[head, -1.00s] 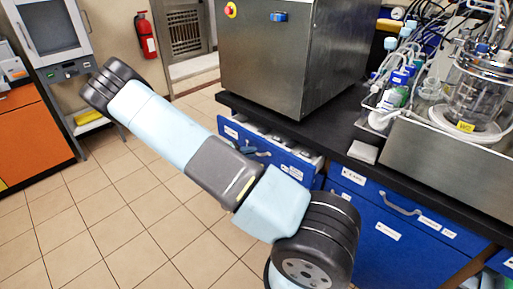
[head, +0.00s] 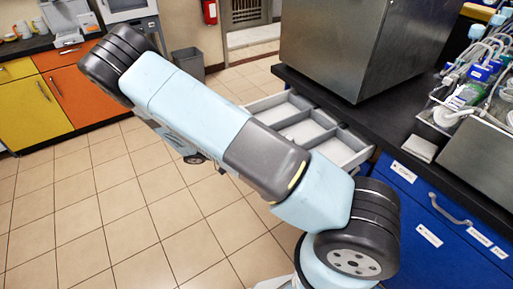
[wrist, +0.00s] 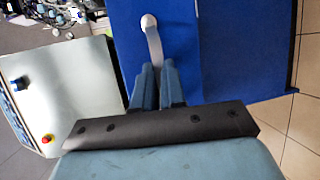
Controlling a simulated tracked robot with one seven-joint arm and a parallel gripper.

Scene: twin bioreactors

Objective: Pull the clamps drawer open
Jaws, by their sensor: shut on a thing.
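The open drawer (head: 308,132) shows in the head view below the black counter, with pale grey compartments that look empty where visible. My arm hides its front there. In the wrist view, the blue drawer front (wrist: 122,45) carries a pale curved handle (wrist: 152,40). My gripper (wrist: 156,75) is shut on this handle, with its two blue fingers at either side of the handle's near end. In the head view the gripper is hidden behind my arm. No label on this drawer can be read.
A steel cabinet (head: 350,45) stands on the black counter (head: 400,120) above the drawer. A closed blue drawer (head: 440,215) lies to the right. Open tiled floor (head: 90,220) spreads left of the drawer. A grey bin (head: 187,64) stands farther back.

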